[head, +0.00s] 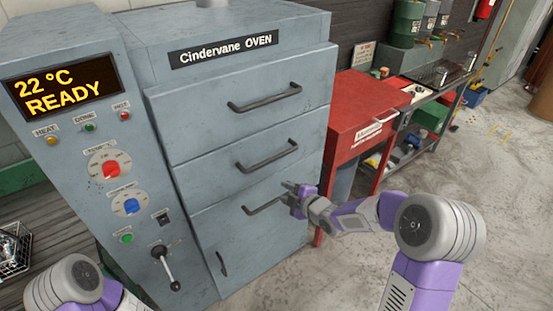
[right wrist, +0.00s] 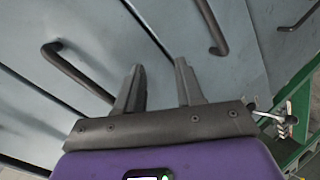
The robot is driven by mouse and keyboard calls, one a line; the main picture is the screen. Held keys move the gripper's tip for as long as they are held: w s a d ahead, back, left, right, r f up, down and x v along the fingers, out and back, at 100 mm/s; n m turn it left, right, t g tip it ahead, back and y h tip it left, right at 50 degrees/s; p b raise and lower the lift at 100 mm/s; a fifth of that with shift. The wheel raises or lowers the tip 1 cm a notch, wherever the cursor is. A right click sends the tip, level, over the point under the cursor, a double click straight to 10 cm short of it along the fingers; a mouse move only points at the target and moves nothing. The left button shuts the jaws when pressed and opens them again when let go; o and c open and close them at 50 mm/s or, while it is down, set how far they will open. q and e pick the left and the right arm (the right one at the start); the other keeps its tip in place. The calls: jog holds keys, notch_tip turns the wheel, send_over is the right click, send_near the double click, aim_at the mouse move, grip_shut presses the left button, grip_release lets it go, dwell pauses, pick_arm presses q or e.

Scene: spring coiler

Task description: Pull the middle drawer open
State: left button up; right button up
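The grey oven cabinet (head: 240,130) has stacked drawer fronts, all looking flush and shut in the head view. The middle drawer (head: 215,172) carries a dark bar handle (head: 267,157). My right gripper (head: 290,188) is in front of the cabinet, below and right of that handle and near the right end of the lower bar handle (head: 262,207). In the right wrist view its fingers (right wrist: 158,80) are apart with nothing between them. My left gripper is not visible.
The top drawer has its own handle (head: 265,97). A control panel (head: 100,165) with knobs and a lever (head: 165,267) stands left of the drawers. A red bench (head: 365,115) stands close at right. Open floor (head: 500,200) lies farther right.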

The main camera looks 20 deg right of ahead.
aim_at(280, 157)
notch_tip(280, 157, up, 9)
jog(key=w+d+n+t, duration=0.2)
jog(key=n, duration=0.3)
jog(key=shift+y, duration=0.4)
jog(key=b+x, duration=0.1)
jog(key=x, duration=0.6)
jog(key=shift+r, duration=0.15)
grip_shut()
